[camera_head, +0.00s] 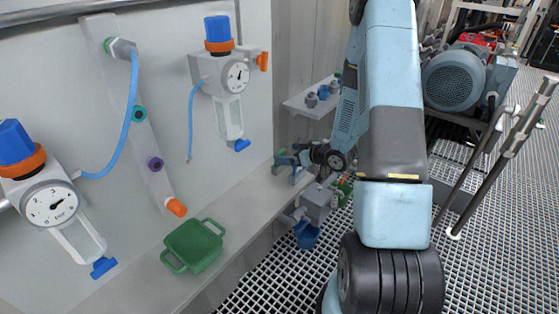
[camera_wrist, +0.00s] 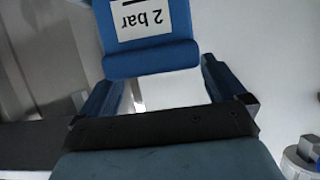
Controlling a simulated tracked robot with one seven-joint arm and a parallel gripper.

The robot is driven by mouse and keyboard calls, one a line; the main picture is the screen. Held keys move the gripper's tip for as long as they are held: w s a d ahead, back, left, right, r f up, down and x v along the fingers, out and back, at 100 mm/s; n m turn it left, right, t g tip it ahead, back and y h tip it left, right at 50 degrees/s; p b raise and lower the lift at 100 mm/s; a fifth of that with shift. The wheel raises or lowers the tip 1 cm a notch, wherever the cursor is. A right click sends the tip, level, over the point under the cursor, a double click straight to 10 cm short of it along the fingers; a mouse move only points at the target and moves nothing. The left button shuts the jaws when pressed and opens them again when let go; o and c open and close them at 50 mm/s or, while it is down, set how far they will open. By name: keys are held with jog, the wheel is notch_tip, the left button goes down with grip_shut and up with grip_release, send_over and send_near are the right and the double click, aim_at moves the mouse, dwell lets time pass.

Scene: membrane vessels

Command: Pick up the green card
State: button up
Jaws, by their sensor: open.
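My gripper (camera_head: 290,164) is at the far end of the grey shelf, with its blue fingers toward the wall. In the wrist view my gripper (camera_wrist: 158,78) is open, its two blue fingers apart. A blue card (camera_wrist: 150,50) with a white label reading "2 bar", upside down, shows beyond and between the fingers; I cannot tell whether they touch it. A small green piece (camera_head: 280,156) shows beside the fingers in the head view; it is too small to tell whether it is the green card. No green shows in the wrist view.
A green tray with two handles (camera_head: 194,246) stands on the near part of the shelf (camera_head: 232,208). Gauges with blue knobs (camera_head: 50,204) (camera_head: 236,77) and blue hoses are on the wall panel. A small white shelf (camera_head: 309,103) holds small parts. A blue cup (camera_head: 307,235) is below.

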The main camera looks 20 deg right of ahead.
aim_at(281, 152)
jog(key=shift+x, duration=2.65)
jog(key=shift+c, duration=0.5)
jog(key=c, duration=1)
jog(key=shift+o, duration=0.2)
jog(key=shift+r, duration=0.15)
